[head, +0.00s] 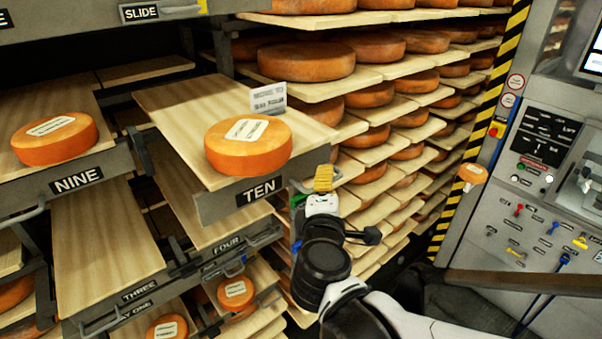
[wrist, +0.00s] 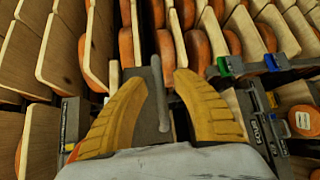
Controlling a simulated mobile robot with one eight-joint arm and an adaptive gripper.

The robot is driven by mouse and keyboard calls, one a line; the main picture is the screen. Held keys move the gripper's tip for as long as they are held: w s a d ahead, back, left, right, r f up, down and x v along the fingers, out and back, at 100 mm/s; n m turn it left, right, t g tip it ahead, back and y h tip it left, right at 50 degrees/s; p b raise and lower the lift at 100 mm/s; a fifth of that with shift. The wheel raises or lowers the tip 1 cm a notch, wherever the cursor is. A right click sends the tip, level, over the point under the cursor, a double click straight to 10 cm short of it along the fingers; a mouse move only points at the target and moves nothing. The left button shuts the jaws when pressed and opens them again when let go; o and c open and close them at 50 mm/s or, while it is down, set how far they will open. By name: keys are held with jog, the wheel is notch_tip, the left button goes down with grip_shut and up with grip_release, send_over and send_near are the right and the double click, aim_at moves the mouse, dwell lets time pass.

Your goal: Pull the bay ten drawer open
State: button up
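The bay ten drawer (head: 185,110) is a pale wooden board with a grey front labelled TEN (head: 259,191). It juts out past the board below it. An orange cheese wheel (head: 248,158) with a white label sits near its front, beside a small white card (head: 268,98). The drawer's grey bar handle (head: 303,186) is at the right of its front, partly hidden by my gripper (head: 323,178). In the wrist view my gripper (wrist: 161,80) has its yellow fingers apart, with the grey handle bar (wrist: 158,95) between them and a gap seeming to show on each side.
Drawer NINE (head: 60,165) with a cheese wheel is at left. Drawers FOUR (head: 215,225) and THREE (head: 110,250) lie below. Racks of cheese (head: 380,100) stand behind at right. A grey control panel (head: 540,170) is at far right.

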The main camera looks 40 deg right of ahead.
jog(key=shift+a, duration=0.1)
jog(key=shift+s+a, duration=0.25)
jog(key=shift+a, duration=0.05)
jog(key=v, duration=0.6)
jog(key=shift+s, duration=0.3)
jog(key=shift+a+r, duration=0.1)
jog(key=shift+a, duration=0.05)
jog(key=a+f+m+g+y+b, duration=0.2)
jog(key=f+m+y+b, duration=0.1)
jog(key=f+b, duration=1)
jog(key=a+f+m+g+y+b, duration=0.25)
jog(key=f+b, duration=0.55)
jog(key=f, duration=0.9)
jog(key=w+a+f+m+y+b, duration=0.1)
jog(key=a+f+m+y+b, duration=0.1)
jog(key=f+b, duration=0.5)
jog(key=w+a+f+m+y+b, duration=0.1)
jog(key=a+f+m+y+b, duration=0.2)
jog(key=a+f+b, duration=0.4)
jog(key=shift+a+f+y+b, duration=0.2)
jog(key=shift+f+y+b, duration=0.25)
jog(key=shift+f+b, duration=0.35)
